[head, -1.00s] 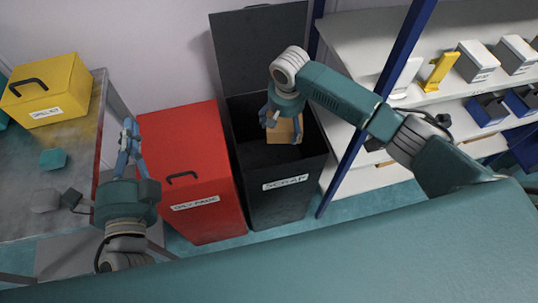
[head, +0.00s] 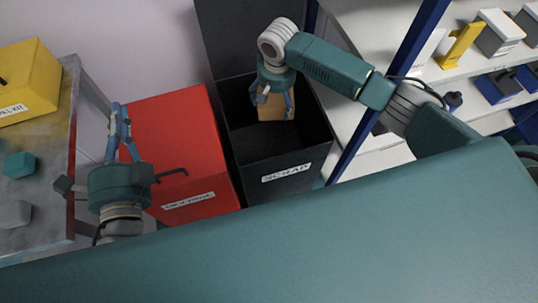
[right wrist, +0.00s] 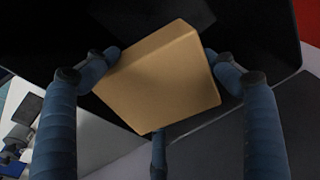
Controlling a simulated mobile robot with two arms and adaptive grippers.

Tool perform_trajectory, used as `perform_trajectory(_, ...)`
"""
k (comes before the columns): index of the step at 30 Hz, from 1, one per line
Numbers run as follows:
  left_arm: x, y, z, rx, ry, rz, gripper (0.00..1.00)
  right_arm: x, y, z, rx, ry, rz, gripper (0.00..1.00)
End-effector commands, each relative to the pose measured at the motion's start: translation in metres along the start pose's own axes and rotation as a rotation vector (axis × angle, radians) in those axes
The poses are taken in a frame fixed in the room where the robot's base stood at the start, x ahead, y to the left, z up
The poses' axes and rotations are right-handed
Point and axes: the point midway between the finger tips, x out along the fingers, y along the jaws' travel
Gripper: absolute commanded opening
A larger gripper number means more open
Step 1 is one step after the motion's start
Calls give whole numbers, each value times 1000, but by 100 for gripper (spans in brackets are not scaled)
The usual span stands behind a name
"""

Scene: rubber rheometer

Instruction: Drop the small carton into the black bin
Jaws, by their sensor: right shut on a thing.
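The small carton (head: 275,106) is a plain tan box. My right gripper (head: 272,98) is shut on it and holds it over the open mouth of the black bin (head: 300,158), towards the back. The bin bears a SCRAP label, and its lid stands raised behind. In the right wrist view the carton (right wrist: 160,78) sits tilted between the blue fingers of the right gripper (right wrist: 160,62), with the dark bin behind it. My left gripper (head: 118,130) is apart from the carton, in front of the red bin; its finger opening is unclear.
A red bin (head: 175,125) with a black handle stands directly left of the black bin. A metal table (head: 45,165) with a yellow box (head: 30,85) is at far left. A blue rack post (head: 385,95) and white shelves (head: 455,75) stand close on the right.

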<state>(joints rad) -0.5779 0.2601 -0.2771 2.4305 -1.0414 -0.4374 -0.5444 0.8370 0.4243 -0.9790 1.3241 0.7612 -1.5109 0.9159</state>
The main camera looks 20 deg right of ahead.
Motion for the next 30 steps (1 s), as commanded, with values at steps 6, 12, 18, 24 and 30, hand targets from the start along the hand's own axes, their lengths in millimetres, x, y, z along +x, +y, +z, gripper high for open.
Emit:
perform_trajectory(6,0,9,0,0,0,-1,0,7,0,0,0,3,-2,30)
perform_trajectory(12,0,8,0,0,0,0,0,6,0,0,-1,3,-2,90)
perform_trajectory(18,0,8,0,0,0,0,0,6,0,0,-1,2,-1,100)
perform_trajectory(24,0,9,0,0,0,0,0,5,0,1,-1,0,0,100)
perform_trajectory(30,0,8,0,0,0,0,0,-22,0,0,-2,4,-2,100)
